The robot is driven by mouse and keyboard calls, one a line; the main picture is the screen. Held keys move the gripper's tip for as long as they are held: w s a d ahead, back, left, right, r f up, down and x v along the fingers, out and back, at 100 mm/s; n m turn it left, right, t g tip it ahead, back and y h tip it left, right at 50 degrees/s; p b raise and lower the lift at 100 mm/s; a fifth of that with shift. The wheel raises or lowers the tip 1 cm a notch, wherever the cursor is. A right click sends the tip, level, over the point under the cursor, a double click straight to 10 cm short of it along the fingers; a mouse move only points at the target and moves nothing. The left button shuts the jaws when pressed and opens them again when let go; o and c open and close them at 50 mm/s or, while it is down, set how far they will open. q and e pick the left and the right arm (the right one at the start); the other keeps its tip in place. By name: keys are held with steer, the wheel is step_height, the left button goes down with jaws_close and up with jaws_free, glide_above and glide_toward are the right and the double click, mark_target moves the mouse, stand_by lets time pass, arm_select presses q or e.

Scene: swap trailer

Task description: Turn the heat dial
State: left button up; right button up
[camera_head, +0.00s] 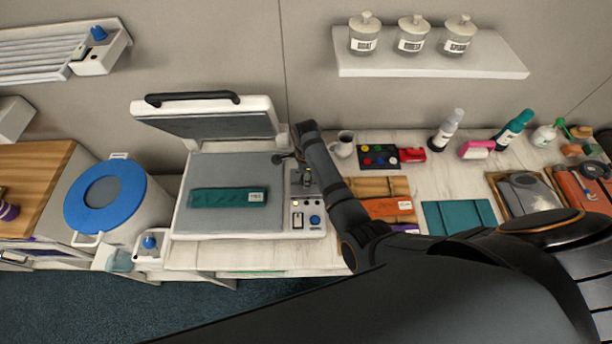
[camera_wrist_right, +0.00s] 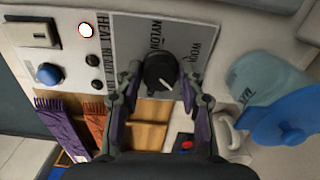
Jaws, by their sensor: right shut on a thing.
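The heat press (camera_head: 235,165) stands open on the counter, its lid raised. Its heat dial (camera_wrist_right: 160,72) is a round black knob with a pale pointer line, on a grey panel with printed fabric names such as NYLON. My right gripper (camera_head: 303,180) reaches down onto the control strip at the press's right side. In the right wrist view its two fingers (camera_wrist_right: 160,82) sit on either side of the dial, shut on it. The dial is mostly hidden by the gripper in the head view. A teal folded cloth (camera_head: 228,197) lies on the lower plate. My left gripper is out of view.
A lit lamp (camera_wrist_right: 86,29) and a blue button (camera_wrist_right: 49,74) sit beside the dial's panel. A white bin with a blue lid (camera_head: 105,197) stands left. A mug (camera_head: 344,144), coloured cloths and bottles occupy the counter right. A shelf (camera_head: 430,65) holds jars above.

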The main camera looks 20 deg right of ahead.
steer(key=m, duration=0.5)
steer(key=shift+m, duration=2.4)
steer(key=o, duration=1.2)
